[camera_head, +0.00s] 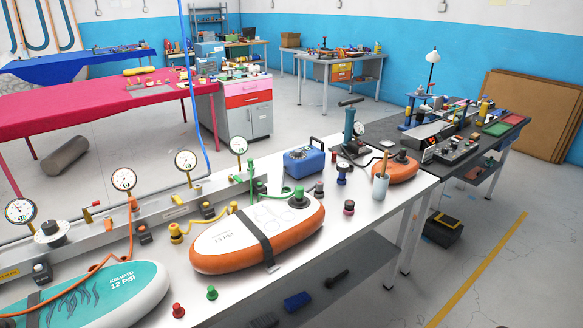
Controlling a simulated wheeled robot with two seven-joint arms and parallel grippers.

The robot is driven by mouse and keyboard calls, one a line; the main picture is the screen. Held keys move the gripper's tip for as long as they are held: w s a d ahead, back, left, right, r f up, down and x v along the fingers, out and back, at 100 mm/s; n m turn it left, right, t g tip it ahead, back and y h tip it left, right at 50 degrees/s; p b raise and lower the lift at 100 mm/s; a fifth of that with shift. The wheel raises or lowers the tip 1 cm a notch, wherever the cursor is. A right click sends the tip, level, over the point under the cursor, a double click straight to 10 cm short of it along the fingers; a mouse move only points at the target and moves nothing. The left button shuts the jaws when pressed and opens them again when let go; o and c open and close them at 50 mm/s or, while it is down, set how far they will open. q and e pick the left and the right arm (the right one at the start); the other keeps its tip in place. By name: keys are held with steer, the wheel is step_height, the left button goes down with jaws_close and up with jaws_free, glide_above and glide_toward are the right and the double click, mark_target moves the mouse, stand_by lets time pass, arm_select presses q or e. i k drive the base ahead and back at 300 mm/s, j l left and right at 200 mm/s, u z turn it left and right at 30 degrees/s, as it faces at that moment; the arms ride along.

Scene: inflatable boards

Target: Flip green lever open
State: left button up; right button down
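A small green lever (251,166) shows on the grey manifold rail (160,215), just right of the rightmost round gauge (238,145). It looks roughly upright, but it is too small to tell its exact angle. A green hose (277,195) runs from below it to a dark valve with a green top (298,197) on the white and orange board (262,230). Neither of my grippers is in view.
The white workbench (345,215) also carries a teal board (110,292), a blue box (304,161), a pump (350,130) and a smaller orange board (392,168). Loose red (178,310) and green (212,293) caps lie at the front edge. Several gauges line the rail.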

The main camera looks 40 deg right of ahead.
mark_target(239, 181)
steer(key=i+l+z, duration=0.5)
steer(key=i+l, duration=0.35)
steer(key=i, duration=0.05)
